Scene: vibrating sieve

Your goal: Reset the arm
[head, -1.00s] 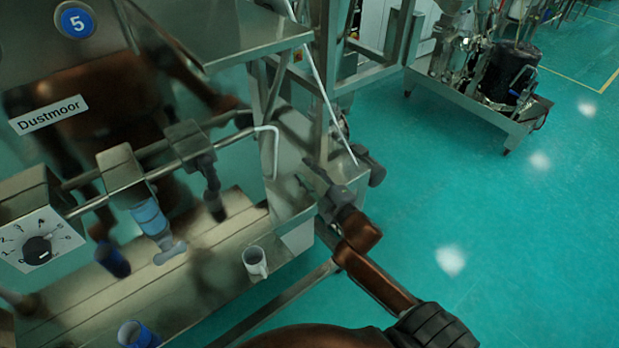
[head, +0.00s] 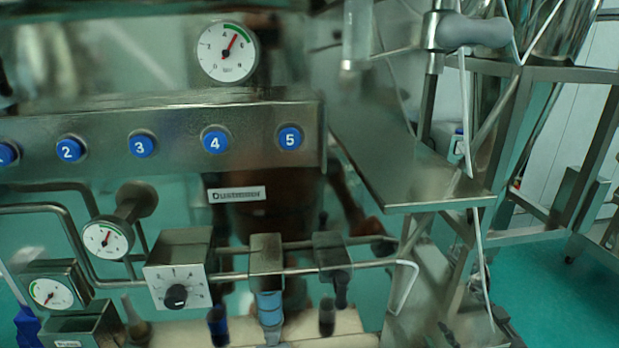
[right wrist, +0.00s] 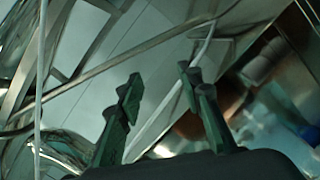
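My right gripper (right wrist: 160,78) is open in the right wrist view, its two dark fingers apart with nothing between them. Blurred metal pipes and pale panels lie behind the fingers. In the head view, only small dark parts show at the bottom edge right of centre, and I cannot tell whether they are my right gripper. My left gripper is not in view. The machine's steel panel (head: 100,122) with blue numbered buttons stands in front of me. A control box with a dial knob (head: 176,296) sits below it.
A round pressure gauge (head: 228,52) is above the buttons, with more gauges at the lower left. Pipes and a blue-bodied fitting (head: 270,308) run below. A steel shelf (head: 400,165) juts out at right, beside frame legs. Green floor (head: 540,285) shows at the right.

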